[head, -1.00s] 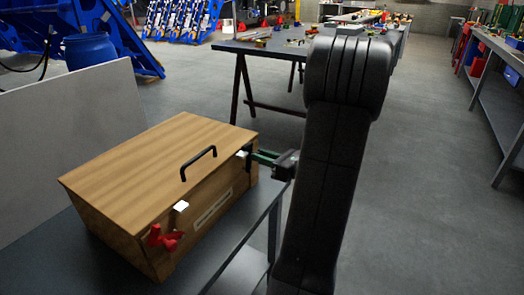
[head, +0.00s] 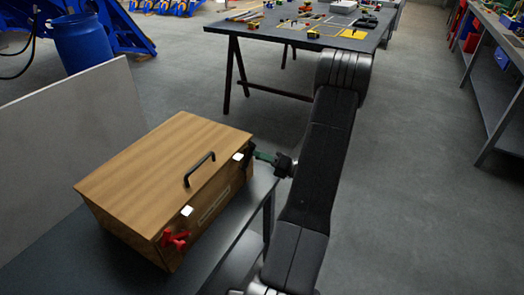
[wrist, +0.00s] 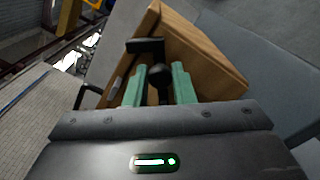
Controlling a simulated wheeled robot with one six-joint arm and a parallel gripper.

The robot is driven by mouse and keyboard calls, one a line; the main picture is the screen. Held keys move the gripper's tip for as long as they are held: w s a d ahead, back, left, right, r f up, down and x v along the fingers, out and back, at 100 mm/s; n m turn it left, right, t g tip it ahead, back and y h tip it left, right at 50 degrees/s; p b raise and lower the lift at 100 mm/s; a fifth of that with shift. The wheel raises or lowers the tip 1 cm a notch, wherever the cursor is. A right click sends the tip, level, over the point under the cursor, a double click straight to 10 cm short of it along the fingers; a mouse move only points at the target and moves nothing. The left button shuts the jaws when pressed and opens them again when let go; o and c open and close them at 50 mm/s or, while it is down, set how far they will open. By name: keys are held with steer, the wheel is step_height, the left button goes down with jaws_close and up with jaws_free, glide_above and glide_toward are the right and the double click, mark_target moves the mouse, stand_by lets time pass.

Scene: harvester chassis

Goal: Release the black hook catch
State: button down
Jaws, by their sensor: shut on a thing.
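A wooden box (head: 150,170) with a closed lid stands on a dark table. The black hook catch (wrist: 145,46) is at the box's right front end, partly hidden in the head view by my gripper (head: 262,157). In the wrist view, my gripper (wrist: 159,72) has its green fingers on either side of the catch's dark rounded knob (wrist: 159,88) and is shut on it. The catch's black crosspiece shows just beyond the fingertips, against the wood. I cannot tell whether the catch is still hooked.
A red catch (head: 176,238) is on the box's left front, below a white plate (head: 187,211). A black handle (head: 200,168) arches from the lid. A pale panel (head: 65,150) stands behind the box. Open floor lies to the right.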

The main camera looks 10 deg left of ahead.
steer(key=shift+f+m, duration=0.2)
steer(key=shift+m, duration=0.2)
steer(key=c, duration=1.3)
jaws_free()
steer(key=shift+w+d, duration=0.1)
steer(key=v, duration=1.4)
steer(key=shift+b, duration=0.3)
steer(key=x, duration=1.4)
steer(key=shift+p, duration=0.4)
